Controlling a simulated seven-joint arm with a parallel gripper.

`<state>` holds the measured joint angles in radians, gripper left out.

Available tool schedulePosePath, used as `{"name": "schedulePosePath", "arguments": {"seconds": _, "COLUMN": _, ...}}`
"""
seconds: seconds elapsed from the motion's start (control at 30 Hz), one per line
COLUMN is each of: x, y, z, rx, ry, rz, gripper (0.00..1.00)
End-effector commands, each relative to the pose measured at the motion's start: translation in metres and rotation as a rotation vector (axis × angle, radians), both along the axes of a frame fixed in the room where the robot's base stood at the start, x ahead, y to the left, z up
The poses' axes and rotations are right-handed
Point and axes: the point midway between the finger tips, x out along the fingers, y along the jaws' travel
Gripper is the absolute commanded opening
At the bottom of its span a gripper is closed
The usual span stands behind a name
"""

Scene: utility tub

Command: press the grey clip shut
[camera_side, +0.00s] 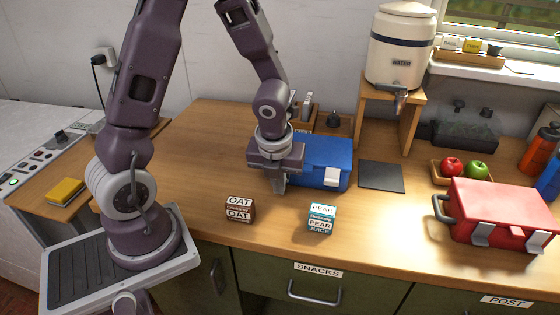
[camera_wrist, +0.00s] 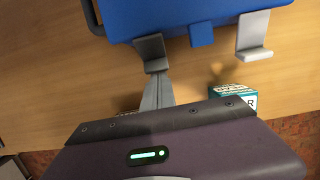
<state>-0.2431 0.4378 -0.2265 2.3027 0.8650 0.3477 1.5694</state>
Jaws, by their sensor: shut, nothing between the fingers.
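A blue tub (camera_side: 328,153) with a lid stands on the wooden counter. Its right grey clip (camera_side: 331,177) juts from the front in the side view. The wrist view shows the blue tub (camera_wrist: 165,12) from above, with a left grey clip (camera_wrist: 151,48) and a right grey clip (camera_wrist: 253,36) along its edge. My gripper (camera_side: 279,187) is shut and empty, pointing down at the tub's front left. In the wrist view its fingertips (camera_wrist: 156,82) are right at the left clip; I cannot tell whether they touch. My gripper hides that clip in the side view.
An oat box (camera_side: 240,209) and a pear juice box (camera_side: 320,219) stand in front. A red tub (camera_side: 500,208) with grey clips is at the right. A dark mat (camera_side: 381,176) lies right of the blue tub. A water dispenser (camera_side: 399,45) stands behind on a wooden stand.

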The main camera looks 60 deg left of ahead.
Motion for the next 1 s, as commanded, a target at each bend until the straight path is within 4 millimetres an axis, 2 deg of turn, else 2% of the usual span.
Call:
{"name": "schedulePosePath", "arguments": {"seconds": 0.33, "x": 0.0, "y": 0.0, "z": 0.001, "rx": 0.0, "ry": 0.0, "rz": 0.0, "gripper": 0.0}}
{"name": "schedulePosePath", "arguments": {"seconds": 0.7, "x": 0.0, "y": 0.0, "z": 0.016, "rx": -0.001, "ry": -0.002, "rz": 0.001, "gripper": 0.0}}
{"name": "schedulePosePath", "arguments": {"seconds": 1.0, "x": 0.0, "y": -0.001, "z": 0.017, "rx": 0.0, "ry": -0.002, "rz": 0.001, "gripper": 0.0}}
